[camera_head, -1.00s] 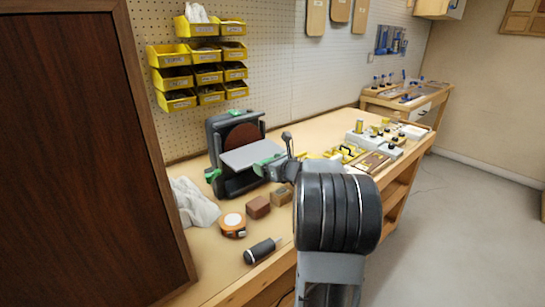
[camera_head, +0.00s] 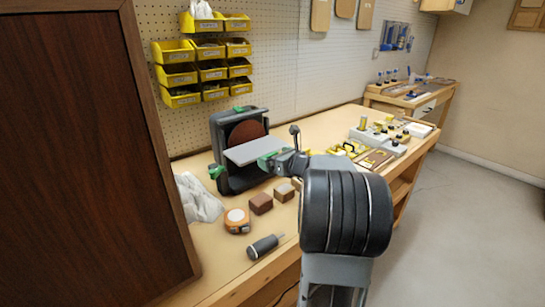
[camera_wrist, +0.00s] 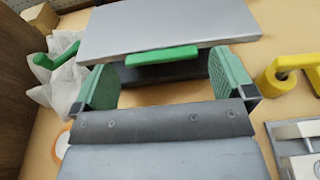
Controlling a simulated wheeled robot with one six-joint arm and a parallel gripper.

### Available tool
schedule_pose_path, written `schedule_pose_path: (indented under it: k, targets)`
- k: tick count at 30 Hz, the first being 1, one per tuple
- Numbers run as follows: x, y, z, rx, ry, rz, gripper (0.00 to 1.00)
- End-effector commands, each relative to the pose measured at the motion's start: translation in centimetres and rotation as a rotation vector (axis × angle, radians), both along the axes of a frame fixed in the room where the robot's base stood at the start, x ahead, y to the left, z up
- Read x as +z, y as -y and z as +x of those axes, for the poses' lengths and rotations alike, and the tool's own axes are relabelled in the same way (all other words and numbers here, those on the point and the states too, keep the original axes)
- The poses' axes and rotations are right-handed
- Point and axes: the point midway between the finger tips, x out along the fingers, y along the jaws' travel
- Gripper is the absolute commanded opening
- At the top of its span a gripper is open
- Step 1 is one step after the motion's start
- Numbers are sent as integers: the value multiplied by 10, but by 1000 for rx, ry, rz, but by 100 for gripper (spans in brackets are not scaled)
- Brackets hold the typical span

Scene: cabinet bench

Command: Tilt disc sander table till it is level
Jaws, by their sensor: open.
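The disc sander (camera_head: 217,135) stands on the bench with its brown-red disc (camera_head: 246,130) facing out. Its flat grey table (camera_head: 252,151) sits in front of the disc; how far it tilts is hard to tell. In the wrist view the table (camera_wrist: 165,25) spans the top, with a green bar (camera_wrist: 162,56) at its near edge. My gripper (camera_head: 272,159) is at the table's front right in the head view. In the wrist view my gripper (camera_wrist: 163,72) is open, its green pads on either side of the bar, apart from it.
On the bench near the sander are a tape measure (camera_head: 237,221), brown blocks (camera_head: 261,203), a dark-handled tool (camera_head: 263,246) and a white cloth (camera_head: 198,198). A dark wooden panel (camera_head: 85,150) stands at left. Yellow bins (camera_head: 211,70) hang behind.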

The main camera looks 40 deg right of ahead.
Motion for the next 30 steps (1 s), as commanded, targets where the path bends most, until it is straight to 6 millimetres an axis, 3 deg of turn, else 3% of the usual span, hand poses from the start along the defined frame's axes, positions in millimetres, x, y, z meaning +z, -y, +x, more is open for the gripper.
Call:
schedule_pose_path:
  k: [9,15,21,30]
  targets:
    - [16,6,-64,-6,3,0,100]
    - [22,8,-97,-4,3,-2,100]
    - [25,9,-115,-3,3,0,100]
    - [26,9,-120,0,3,0,100]
